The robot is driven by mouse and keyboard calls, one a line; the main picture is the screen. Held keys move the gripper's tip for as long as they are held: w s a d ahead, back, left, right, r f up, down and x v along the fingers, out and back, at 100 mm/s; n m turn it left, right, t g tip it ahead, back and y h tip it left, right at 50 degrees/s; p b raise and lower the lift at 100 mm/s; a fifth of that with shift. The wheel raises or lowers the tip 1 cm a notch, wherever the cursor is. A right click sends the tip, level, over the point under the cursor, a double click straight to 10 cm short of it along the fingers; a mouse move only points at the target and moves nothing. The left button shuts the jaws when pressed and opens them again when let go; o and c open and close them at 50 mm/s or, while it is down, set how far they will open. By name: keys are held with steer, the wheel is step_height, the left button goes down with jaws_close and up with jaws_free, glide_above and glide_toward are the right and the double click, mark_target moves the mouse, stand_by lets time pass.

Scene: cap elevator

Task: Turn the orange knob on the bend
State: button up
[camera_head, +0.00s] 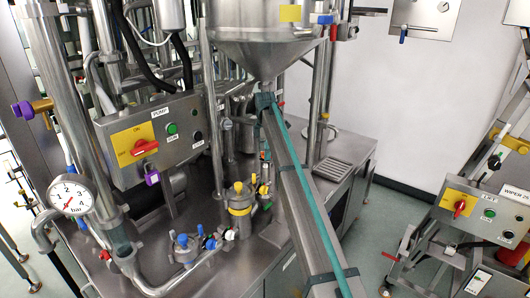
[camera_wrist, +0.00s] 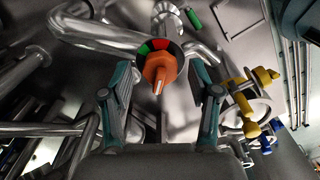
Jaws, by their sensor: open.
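The orange knob (camera_wrist: 159,70) shows in the wrist view, on a round dial with red, green and dark sectors. The dial sits on a shiny steel pipe bend (camera_wrist: 95,35). My gripper (camera_wrist: 160,76) is open, with one finger to the left of the knob and one to the right. The knob appears between the fingertips with space on both sides; I cannot tell its exact distance. The knob's pale pointer faces down in the picture.
In the wrist view a yellow valve (camera_wrist: 252,105) is close to the right finger. Steel pipes lie left. In the head view a steel hopper (camera_head: 265,45), pump panel (camera_head: 150,140), pressure gauge (camera_head: 73,195) and yellow-topped fitting (camera_head: 239,205) crowd the machine.

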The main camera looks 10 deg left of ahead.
step_height(320, 180, up, 8)
steer(key=shift+f, duration=0.25)
stand_by(0.4)
